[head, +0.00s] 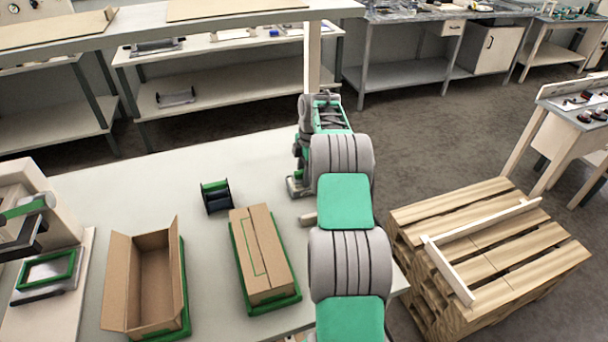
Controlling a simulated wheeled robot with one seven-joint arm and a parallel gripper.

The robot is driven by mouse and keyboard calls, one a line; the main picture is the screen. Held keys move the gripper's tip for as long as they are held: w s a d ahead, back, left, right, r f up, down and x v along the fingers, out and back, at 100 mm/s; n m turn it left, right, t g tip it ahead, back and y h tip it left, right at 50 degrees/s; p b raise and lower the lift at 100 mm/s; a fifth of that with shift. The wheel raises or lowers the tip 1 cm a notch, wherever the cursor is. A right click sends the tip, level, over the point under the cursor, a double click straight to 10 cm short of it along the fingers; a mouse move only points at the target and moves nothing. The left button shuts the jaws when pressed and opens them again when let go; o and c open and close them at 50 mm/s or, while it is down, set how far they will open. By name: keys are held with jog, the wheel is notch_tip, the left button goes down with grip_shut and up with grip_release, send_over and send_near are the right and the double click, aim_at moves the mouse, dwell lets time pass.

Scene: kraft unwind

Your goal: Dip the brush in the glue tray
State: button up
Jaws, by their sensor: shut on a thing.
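My arm reaches up the middle of the head view and bends at the far right part of the white table. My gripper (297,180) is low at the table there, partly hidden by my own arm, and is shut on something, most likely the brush. The brush itself I cannot make out clearly. A small grey tray-like edge (293,192) shows on the table right at the gripper, perhaps the glue tray; my arm covers most of it. Whether bristles touch glue cannot be seen.
A closed carton (262,255) and an open carton (155,285) sit on green-edged bases on the table (120,200). A black and green spool holder (216,196) stands behind them. A machine (30,215) is at left. A wooden pallet (490,250) stands right on the floor.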

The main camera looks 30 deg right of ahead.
dwell(0.4)
jog(key=shift+r+p, duration=1.55)
jog(key=shift+r, duration=0.9)
